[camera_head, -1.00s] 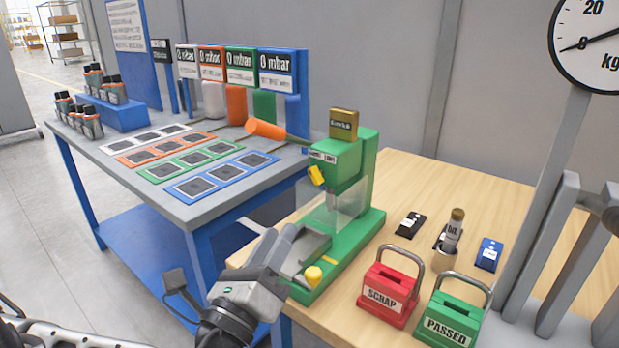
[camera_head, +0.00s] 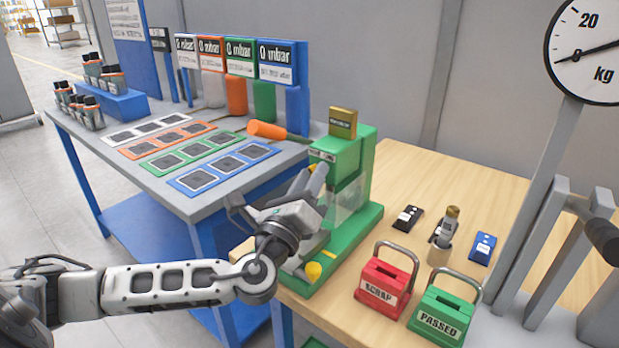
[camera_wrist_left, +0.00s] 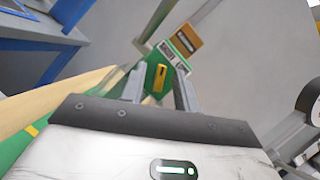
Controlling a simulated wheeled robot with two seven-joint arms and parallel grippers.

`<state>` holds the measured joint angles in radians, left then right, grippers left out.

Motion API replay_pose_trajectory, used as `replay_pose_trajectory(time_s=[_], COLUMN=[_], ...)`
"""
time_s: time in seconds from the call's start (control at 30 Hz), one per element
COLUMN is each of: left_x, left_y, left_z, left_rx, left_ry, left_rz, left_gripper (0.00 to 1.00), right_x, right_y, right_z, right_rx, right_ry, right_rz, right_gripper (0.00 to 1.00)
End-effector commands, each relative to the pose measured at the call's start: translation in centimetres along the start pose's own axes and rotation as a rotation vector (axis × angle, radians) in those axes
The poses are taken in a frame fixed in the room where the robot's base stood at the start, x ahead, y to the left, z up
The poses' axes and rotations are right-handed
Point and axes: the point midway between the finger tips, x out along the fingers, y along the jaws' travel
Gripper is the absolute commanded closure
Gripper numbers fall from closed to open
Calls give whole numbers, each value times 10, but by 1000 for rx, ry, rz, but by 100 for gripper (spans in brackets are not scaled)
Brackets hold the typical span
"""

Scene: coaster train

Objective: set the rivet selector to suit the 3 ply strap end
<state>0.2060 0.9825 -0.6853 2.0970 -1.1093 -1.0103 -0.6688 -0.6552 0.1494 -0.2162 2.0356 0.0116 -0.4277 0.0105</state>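The green rivet press (camera_head: 358,165) stands on the wooden bench, with a brown-gold block on top. Its yellow selector (camera_wrist_left: 160,77) sits on the front face, below a small label plate (camera_wrist_left: 153,50) that I cannot read surely. My left gripper (camera_head: 312,182) is raised at the press front and mostly covers the selector in the head view. In the left wrist view its two fingers (camera_wrist_left: 160,88) are apart, with the yellow selector between and beyond them; contact is not visible. A black piece (camera_head: 408,218) and a blue piece (camera_head: 483,248) lie on the bench; their ply cannot be told. My right gripper is out of view.
A red SCRAP box (camera_head: 385,285) and green PASSED box (camera_head: 440,315) stand right of the press. A dial scale (camera_head: 590,50) and grey uprights are at right. The grey table (camera_head: 130,170) holds coloured mats.

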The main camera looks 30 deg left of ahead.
Motion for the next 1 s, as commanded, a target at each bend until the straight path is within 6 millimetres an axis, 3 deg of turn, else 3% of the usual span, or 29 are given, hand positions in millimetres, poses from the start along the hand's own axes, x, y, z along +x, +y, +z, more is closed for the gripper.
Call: replay_pose_trajectory(time_s=[0.07,0.17,0.57,1.0], left_x=[0,0,-1,-1], left_y=[0,0,1,4], left_z=[0,0,-1,-2], left_rx=[0,0,33,323], left_ry=[0,0,-1,-2], left_rz=[0,0,-14,-133], left_gripper=[75,100,100,100], right_x=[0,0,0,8], right_y=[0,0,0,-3], right_z=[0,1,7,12], right_rx=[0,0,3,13], right_ry=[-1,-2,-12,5], right_rz=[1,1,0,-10], right_gripper=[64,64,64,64])
